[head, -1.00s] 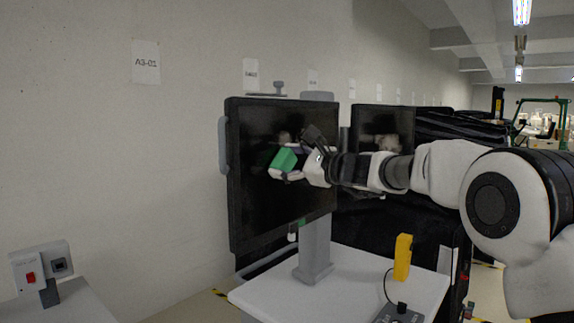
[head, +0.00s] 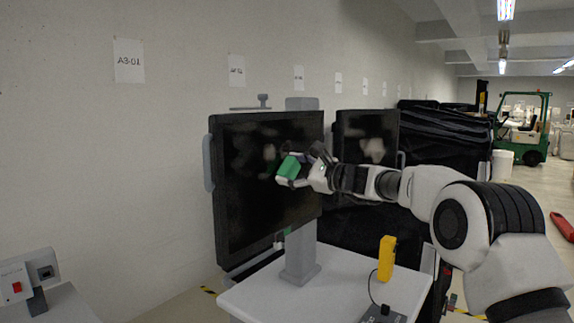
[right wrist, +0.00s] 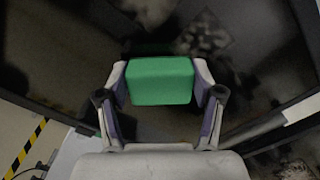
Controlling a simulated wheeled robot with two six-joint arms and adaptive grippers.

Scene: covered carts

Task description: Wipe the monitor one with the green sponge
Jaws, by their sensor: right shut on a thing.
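My right gripper (head: 302,168) is shut on the green sponge (head: 290,167), in front of the dark screen of the nearer monitor (head: 262,205). The right wrist view shows the sponge (right wrist: 160,80) between both fingers, with the dark screen (right wrist: 240,70) close beyond it. I cannot tell whether the sponge touches the screen. The monitor stands upright on a grey post above a white cart top. The gripper and sponge hide a small part of its right half. My left gripper is not in view.
A second dark monitor (head: 366,137) stands behind to the right, beside black-covered carts (head: 450,135). A yellow device (head: 387,258) stands on the white cart top (head: 340,290). A box with a red switch (head: 28,272) is at the lower left. A green forklift (head: 524,130) is far back.

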